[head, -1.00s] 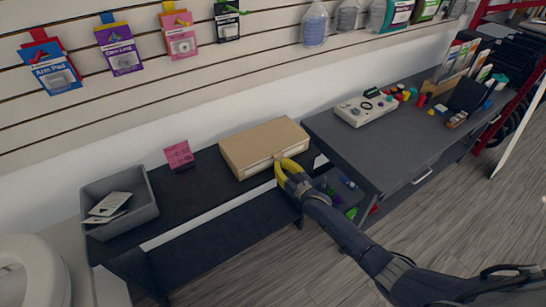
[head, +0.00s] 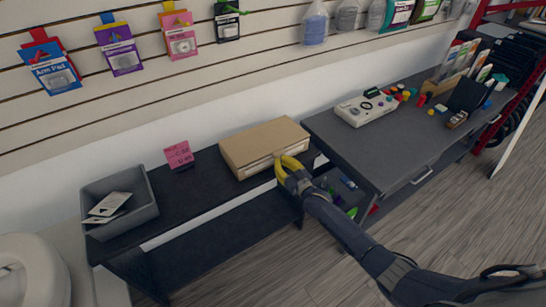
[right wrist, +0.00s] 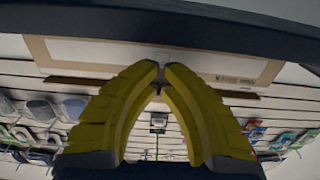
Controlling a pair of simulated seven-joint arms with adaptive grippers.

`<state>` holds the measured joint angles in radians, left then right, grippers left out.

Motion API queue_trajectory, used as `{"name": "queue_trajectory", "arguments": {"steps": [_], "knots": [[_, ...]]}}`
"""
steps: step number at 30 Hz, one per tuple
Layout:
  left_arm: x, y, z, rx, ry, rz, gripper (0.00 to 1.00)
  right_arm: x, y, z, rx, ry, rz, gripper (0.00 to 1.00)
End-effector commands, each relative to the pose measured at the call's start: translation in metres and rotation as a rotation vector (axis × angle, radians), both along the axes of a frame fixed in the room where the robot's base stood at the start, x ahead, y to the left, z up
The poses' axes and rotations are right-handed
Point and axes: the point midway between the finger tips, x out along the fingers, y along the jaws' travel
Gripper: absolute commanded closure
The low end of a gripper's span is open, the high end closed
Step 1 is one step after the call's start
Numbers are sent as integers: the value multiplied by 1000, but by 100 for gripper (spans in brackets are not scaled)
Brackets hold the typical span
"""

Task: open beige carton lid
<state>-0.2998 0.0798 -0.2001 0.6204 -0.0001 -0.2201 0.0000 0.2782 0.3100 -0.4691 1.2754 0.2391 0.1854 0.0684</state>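The beige carton (head: 262,140) sits on the dark low bench, and its lid looks closed flat. My right gripper (head: 283,163) has yellow fingers at the carton's front face, near its right end. In the right wrist view the right gripper (right wrist: 160,68) has its fingertips together in front of the carton (right wrist: 75,57), which shows a pale label. No clear gap shows between the tips. I cannot tell whether they touch the carton or pinch its edge. My left gripper is not in view.
A grey bin (head: 146,207) with cards stands left on the black bench (head: 193,204). A pink price sign (head: 179,155) stands between bin and carton. A grey desk (head: 375,148) with a cream device (head: 366,109) is close on the right. Packages hang on the slatted wall above.

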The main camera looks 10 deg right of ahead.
Motion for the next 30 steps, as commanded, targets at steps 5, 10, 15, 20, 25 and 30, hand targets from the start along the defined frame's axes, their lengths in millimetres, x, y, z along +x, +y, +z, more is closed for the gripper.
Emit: {"name": "queue_trajectory", "arguments": {"steps": [5, 10, 15, 20, 25, 30], "knots": [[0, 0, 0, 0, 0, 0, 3, 0, 0, 2, 0, -1, 0, 100], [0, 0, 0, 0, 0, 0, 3, 1, 0, 9, -1, -1, 0, 100], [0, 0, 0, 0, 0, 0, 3, 1, 0, 16, -1, -1, 0, 100], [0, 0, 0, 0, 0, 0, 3, 2, 1, 23, 1, -2, 0, 100], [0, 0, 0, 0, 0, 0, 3, 2, 1, 30, 0, -1, 0, 100], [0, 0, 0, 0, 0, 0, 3, 3, 1, 37, 1, -1, 0, 100]]}}
